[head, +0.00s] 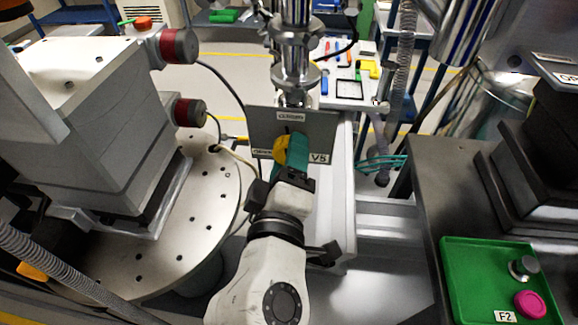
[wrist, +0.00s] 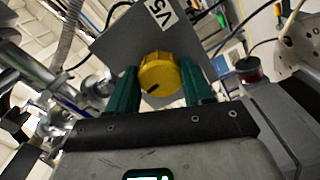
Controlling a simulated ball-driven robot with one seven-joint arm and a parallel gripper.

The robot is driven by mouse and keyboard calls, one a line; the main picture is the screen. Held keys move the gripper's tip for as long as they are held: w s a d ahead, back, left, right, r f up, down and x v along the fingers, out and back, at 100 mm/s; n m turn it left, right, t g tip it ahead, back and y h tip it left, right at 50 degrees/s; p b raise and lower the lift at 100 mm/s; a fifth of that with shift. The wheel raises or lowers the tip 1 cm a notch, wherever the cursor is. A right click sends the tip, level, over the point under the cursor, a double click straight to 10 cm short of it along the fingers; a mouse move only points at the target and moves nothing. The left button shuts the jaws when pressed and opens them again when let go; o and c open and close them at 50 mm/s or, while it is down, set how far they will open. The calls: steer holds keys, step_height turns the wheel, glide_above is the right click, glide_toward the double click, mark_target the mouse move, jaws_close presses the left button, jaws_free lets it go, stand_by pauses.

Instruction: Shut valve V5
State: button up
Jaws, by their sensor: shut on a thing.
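Valve V5 has a round yellow knob (head: 281,149) on a grey plate (head: 322,125) in the middle of the head view. The plate has a CLOSED label at its top, a label at its left that is too small to read surely, and V5 at its lower right. My gripper (head: 291,152) has teal fingers and is shut on the knob. In the wrist view, the knob (wrist: 159,74) sits between the two fingers, with a dark pointer line on its face. The fingers partly hide the knob in the head view, so I cannot tell which label the pointer faces.
A metal pipe (head: 296,55) stands just above the plate. A round perforated table (head: 205,215) with a large grey block (head: 110,120) is at the left. A green tray (head: 470,285) lies on a dark bench at the right. Cables hang near the plate's left.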

steer(key=shift+f+m+b, duration=0.2)
steer(key=shift+m+b, duration=0.3)
steer(key=shift+m, duration=0.3)
steer(key=o, duration=1)
steer(key=shift+r, duration=0.1)
steer(key=s, duration=1)
steer(key=shift+s+a, duration=0.2)
steer(key=shift+s, duration=0.2)
